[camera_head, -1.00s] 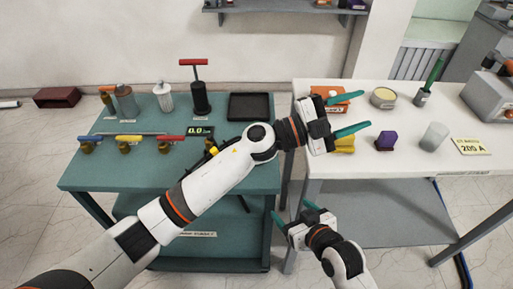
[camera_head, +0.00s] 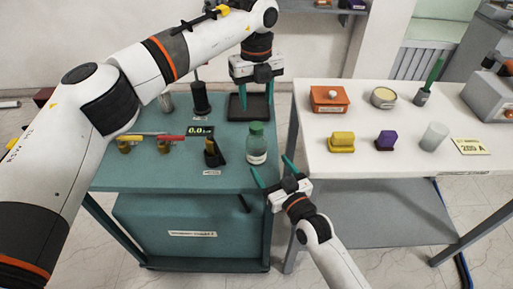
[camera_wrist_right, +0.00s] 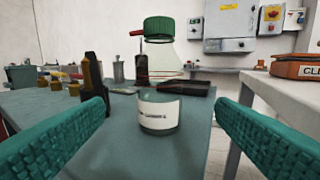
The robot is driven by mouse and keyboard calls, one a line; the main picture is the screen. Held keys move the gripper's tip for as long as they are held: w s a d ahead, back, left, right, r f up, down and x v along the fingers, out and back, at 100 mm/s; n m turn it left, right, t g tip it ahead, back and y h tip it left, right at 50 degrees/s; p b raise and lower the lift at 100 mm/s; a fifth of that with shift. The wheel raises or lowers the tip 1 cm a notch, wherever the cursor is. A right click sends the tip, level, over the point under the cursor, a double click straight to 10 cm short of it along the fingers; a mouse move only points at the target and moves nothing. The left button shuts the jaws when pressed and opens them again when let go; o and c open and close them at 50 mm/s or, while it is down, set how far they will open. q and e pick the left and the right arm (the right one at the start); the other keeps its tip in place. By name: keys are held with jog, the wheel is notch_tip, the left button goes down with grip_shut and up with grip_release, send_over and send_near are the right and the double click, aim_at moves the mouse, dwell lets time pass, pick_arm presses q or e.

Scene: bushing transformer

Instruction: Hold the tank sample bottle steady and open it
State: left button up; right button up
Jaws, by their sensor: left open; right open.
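The sample bottle (camera_head: 257,153) is clear with a white label and a green cap (camera_head: 256,128). It stands upright near the front right edge of the green table. My left gripper (camera_head: 257,108) points down with its teal fingers apart, appearing just above the cap in the head view, with a gap below the tips. My right gripper (camera_head: 270,167) is open in front of the table edge. In the right wrist view the bottle (camera_wrist_right: 160,112) stands upright beyond and between the two open fingers, touching neither.
The green table (camera_head: 225,180) also holds valves with coloured handles, a black-based tool (camera_head: 214,154), a digital display (camera_head: 200,131) and a black tray (camera_head: 236,107). A white table (camera_head: 375,150) stands close on the right with an orange box (camera_head: 329,98) and several small items.

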aim_at(261, 154)
jog(key=x, duration=0.9)
jog(key=shift+w+a, duration=0.1)
